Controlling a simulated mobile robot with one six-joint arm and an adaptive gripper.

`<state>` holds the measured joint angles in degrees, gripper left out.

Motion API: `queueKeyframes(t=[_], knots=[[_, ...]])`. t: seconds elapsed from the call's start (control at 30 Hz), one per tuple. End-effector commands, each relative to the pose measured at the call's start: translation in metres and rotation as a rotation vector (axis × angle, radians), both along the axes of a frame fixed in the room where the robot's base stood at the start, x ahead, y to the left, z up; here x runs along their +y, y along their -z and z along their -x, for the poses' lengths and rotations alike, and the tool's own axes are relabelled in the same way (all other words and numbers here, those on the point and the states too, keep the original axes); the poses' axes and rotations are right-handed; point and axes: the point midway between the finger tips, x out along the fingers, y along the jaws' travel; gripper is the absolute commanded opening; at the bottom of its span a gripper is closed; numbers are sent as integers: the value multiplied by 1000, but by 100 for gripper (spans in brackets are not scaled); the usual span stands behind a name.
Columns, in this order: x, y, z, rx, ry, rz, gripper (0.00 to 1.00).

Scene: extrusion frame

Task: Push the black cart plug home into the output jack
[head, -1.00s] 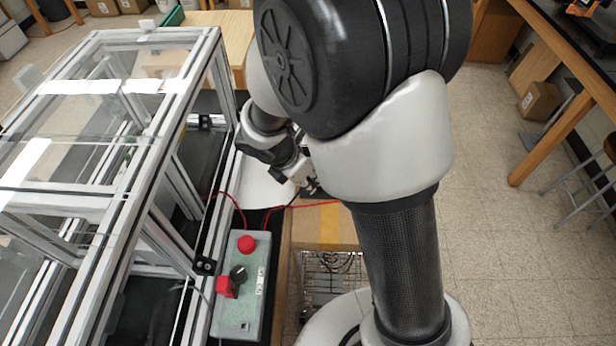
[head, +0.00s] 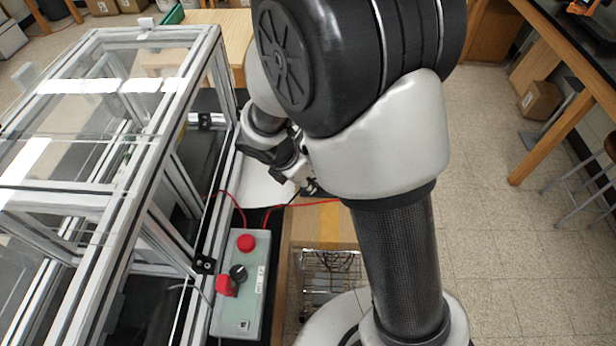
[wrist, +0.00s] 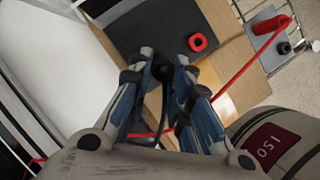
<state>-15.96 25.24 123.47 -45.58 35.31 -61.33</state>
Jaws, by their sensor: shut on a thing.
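In the wrist view my gripper (wrist: 163,68) is shut on the black plug (wrist: 162,72), with its black cable running back between the fingers. The plug points at a dark panel (wrist: 150,30), beside a red ring-shaped jack (wrist: 198,42). The plug covers whatever jack lies in front of it, so I cannot tell how deep it sits. A grey plate (wrist: 265,28) at the upper right carries a red plug with a red lead and a black jack (wrist: 283,48). In the head view my gripper (head: 312,187) is small and partly hidden by my arm.
An aluminium-framed, clear-topped enclosure (head: 110,110) stands at the left. A green-grey control box (head: 240,300) with a red button and a black knob sits in front. Red leads (head: 285,206) run between the enclosure and the wooden bench (head: 325,235).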

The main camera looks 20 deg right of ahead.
Motion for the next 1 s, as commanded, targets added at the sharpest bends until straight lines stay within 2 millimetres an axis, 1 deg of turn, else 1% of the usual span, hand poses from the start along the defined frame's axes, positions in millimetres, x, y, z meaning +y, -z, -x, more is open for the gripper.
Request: queueKeyframes(t=[0.1, 0.13, 0.47, 0.73, 0.83, 0.97, 1.0], knots=[[0, 3, 0, 0, 0, 0, 0], [0, 3, 0, 0, 0, 0, 20], [0, 2, 0, 0, 0, 0, 42], [0, 2, 0, 0, 0, 0, 42], [1, -1, 0, -2, -2, 0, 42], [7, -15, 2, -5, -2, 0, 42], [10, -22, 3, -7, -3, -1, 42]])
